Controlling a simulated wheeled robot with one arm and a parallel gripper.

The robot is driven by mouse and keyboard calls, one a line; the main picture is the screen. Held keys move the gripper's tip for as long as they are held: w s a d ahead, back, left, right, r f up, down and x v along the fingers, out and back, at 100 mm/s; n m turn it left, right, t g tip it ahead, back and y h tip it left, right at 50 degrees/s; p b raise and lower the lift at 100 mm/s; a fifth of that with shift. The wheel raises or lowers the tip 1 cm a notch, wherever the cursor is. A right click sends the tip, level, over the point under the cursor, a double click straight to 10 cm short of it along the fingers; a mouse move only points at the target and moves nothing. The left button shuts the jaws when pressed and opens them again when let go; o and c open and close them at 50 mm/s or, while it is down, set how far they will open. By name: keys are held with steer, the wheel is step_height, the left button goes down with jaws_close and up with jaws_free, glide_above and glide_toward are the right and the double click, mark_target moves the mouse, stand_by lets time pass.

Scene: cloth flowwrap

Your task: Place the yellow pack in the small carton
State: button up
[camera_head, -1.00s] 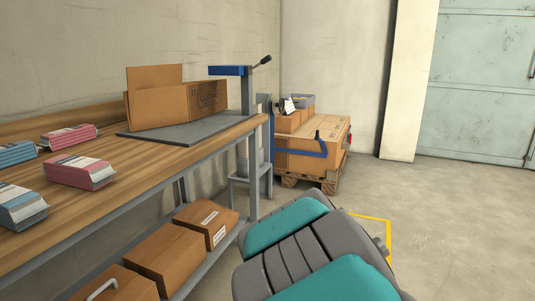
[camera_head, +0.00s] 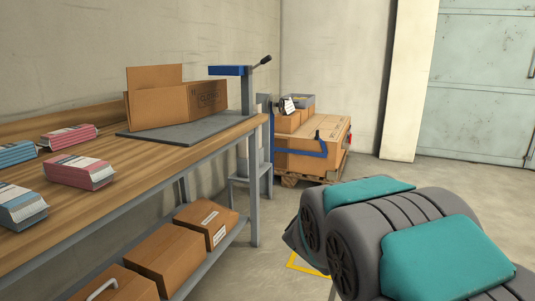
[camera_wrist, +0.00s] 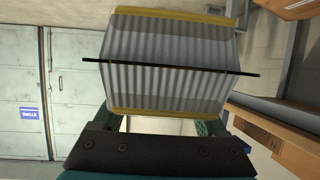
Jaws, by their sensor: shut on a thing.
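My gripper (camera_wrist: 165,118) shows in the wrist view and is shut on the yellow pack (camera_wrist: 168,58). The pack has yellow edges and a pale, ribbed, crimped end with a dark seam line across it. It is held clear of any surface. An open brown carton (camera_head: 160,108) with a raised flap stands on a grey plate (camera_head: 185,134) at the far end of the bench; its inside is hidden. In the head view my gripper and the pack are out of sight.
Pink packs (camera_head: 80,172) and blue packs (camera_head: 20,207) lie on the wooden bench (camera_head: 130,167). A blue-armed post (camera_head: 246,95) stands beside the carton. Closed boxes (camera_head: 165,258) fill the lower shelf. A loaded pallet (camera_head: 320,150) stands behind.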

steer(key=shift+s+d+f, duration=0.25)
steer(key=shift+d+f, duration=0.05)
steer(key=shift+f, duration=0.3)
step_height(320, 180, up, 3)
steer(key=p, duration=0.3)
